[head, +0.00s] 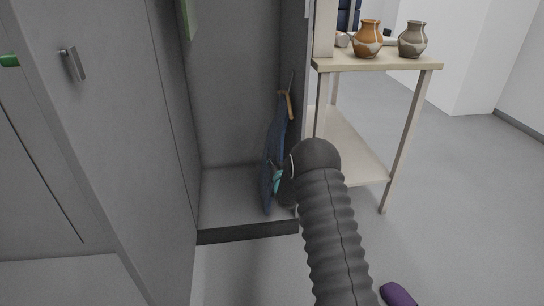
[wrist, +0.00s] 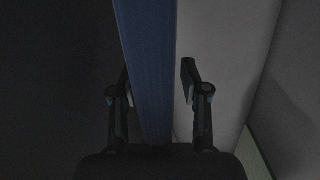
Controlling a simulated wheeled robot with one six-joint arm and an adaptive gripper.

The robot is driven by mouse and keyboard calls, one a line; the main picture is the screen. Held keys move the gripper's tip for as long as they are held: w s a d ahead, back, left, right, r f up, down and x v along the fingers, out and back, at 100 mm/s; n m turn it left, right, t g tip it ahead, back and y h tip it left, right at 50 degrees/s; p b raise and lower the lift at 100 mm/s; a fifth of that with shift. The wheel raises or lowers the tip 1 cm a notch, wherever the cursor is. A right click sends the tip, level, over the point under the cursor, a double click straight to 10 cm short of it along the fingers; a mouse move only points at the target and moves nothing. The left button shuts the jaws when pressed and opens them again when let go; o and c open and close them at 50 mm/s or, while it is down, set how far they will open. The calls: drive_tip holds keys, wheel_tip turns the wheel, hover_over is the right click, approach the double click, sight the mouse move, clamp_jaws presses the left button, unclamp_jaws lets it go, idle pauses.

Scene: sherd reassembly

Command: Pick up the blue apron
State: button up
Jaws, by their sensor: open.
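The blue apron (head: 269,160) hangs from a wooden hanger (head: 288,103) against the right inner wall of the open grey cabinet. In the wrist view the apron (wrist: 149,60) is a tall blue strip running up between the two fingers. My gripper (wrist: 157,80) is open, with one finger on each side of the strip. The right finger shows a gap to the cloth; I cannot tell whether the left one touches it. In the head view my dark ribbed arm hides most of the gripper and part of the apron.
The cabinet floor (head: 222,200) looks bare, with a dark front sill. A wooden shelf table (head: 435,64) stands close on the right, bearing an orange-brown pot (head: 368,40) and a grey-brown pot (head: 412,40). A purple object (head: 396,294) shows at the bottom edge.

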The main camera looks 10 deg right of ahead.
clamp_jaws()
drive_tip(key=shift+r, duration=0.1)
drive_tip(key=shift+r, duration=0.1)
